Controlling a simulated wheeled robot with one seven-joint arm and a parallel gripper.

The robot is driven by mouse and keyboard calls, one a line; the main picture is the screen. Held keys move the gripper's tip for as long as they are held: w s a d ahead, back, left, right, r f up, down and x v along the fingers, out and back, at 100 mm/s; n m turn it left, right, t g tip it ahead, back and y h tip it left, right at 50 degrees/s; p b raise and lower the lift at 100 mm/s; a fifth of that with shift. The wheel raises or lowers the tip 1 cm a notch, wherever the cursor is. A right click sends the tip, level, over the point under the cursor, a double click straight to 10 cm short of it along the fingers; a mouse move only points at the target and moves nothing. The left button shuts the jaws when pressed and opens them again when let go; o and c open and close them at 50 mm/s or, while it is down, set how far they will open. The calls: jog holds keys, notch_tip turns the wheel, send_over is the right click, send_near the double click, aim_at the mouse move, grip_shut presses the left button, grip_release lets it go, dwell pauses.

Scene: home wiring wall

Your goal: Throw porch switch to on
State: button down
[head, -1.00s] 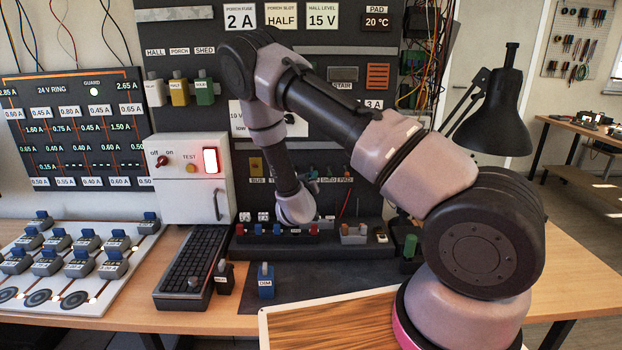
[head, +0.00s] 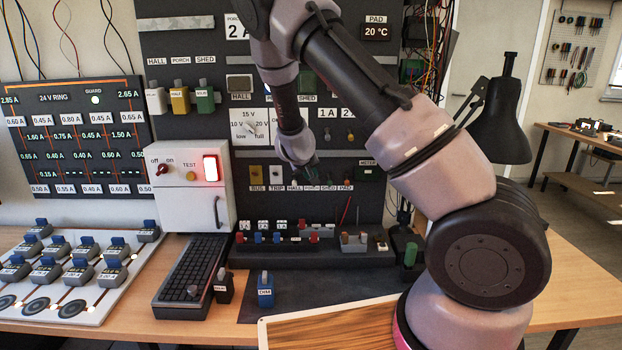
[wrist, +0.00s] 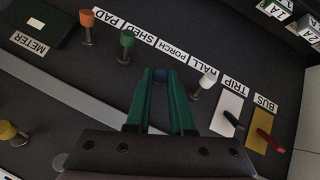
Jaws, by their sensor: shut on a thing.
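The porch switch (wrist: 158,75) is a small blue-capped toggle under the PORCH label (wrist: 173,49) in the wrist view. My gripper (wrist: 160,78), with green fingers, is shut on it, one finger on each side of the cap. The fingers and the gripper body hide its stem, so its tilt cannot be told. In the head view my gripper (head: 310,172) is at the low switch row of the dark panel, and my arm partly covers the porch switch there.
Close by are the white hall toggle (wrist: 207,80), the green shed toggle (wrist: 127,38) and the orange pad toggle (wrist: 86,18). The trip (wrist: 228,112) and bus (wrist: 262,135) levers stand farther right. Below the panel is a dark ledge with coloured plugs; a black lamp (head: 500,115) stands right.

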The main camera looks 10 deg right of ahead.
jog(key=shift+w+r+g+y, duration=0.3)
jog(key=shift+r+g, duration=0.2)
jog(key=shift+g, duration=0.6)
jog(key=c, duration=0.8)
grip_release()
jog(key=v, duration=1)
jog(key=shift+s+a+r, duration=0.1)
jog(key=shift+r, duration=0.3)
